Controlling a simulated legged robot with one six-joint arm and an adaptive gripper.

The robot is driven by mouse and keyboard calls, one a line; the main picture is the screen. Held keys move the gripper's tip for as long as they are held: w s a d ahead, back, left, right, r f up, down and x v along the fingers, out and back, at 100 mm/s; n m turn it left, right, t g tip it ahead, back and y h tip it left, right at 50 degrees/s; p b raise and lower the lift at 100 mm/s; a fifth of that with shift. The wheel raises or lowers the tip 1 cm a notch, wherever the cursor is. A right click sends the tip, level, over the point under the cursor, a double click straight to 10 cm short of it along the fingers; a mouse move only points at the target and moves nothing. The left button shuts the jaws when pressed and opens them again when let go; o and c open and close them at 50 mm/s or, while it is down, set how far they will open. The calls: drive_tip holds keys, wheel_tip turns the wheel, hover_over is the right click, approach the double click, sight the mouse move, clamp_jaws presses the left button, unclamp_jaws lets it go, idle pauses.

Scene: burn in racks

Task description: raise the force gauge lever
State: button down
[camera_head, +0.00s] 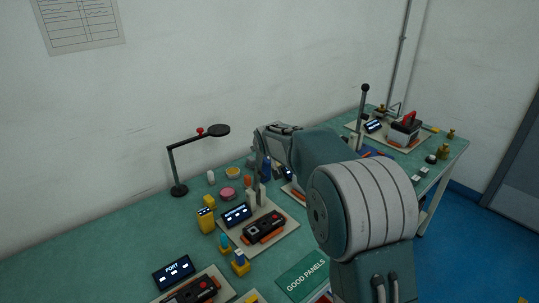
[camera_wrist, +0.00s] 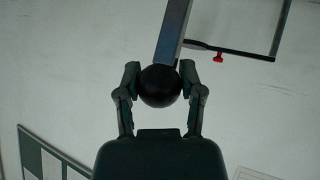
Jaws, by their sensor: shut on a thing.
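My gripper (camera_head: 259,163) is over the middle station on the bench, with my forearm hiding part of it in the head view. In the wrist view my gripper (camera_wrist: 160,82) has one finger on each side of a black ball knob (camera_wrist: 160,88) and is shut on it. The knob sits at the end of a straight grey lever bar (camera_wrist: 175,32), which runs away from the gripper at a slight tilt in that view.
A black lamp (camera_head: 218,130) on a bent stand is behind and left of my gripper. A black device (camera_head: 263,227) lies on the pale middle board. Another upright lever (camera_head: 363,115) with a black knob stands farther right. Small coloured parts crowd the bench around the boards.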

drive_tip(key=shift+w+a+r, duration=0.15)
drive_tip(key=shift+w+a, duration=0.45)
drive_tip(key=shift+w, duration=0.2)
drive_tip(key=shift+w+a+r, duration=0.15)
drive_tip(key=shift+w+a, duration=0.45)
drive_tip(key=shift+w, duration=0.2)
drive_tip(key=shift+c, duration=1.1)
unclamp_jaws()
drive_tip(key=shift+a, duration=0.15)
drive_tip(key=v, duration=1.1)
drive_tip(key=shift+s, duration=0.35)
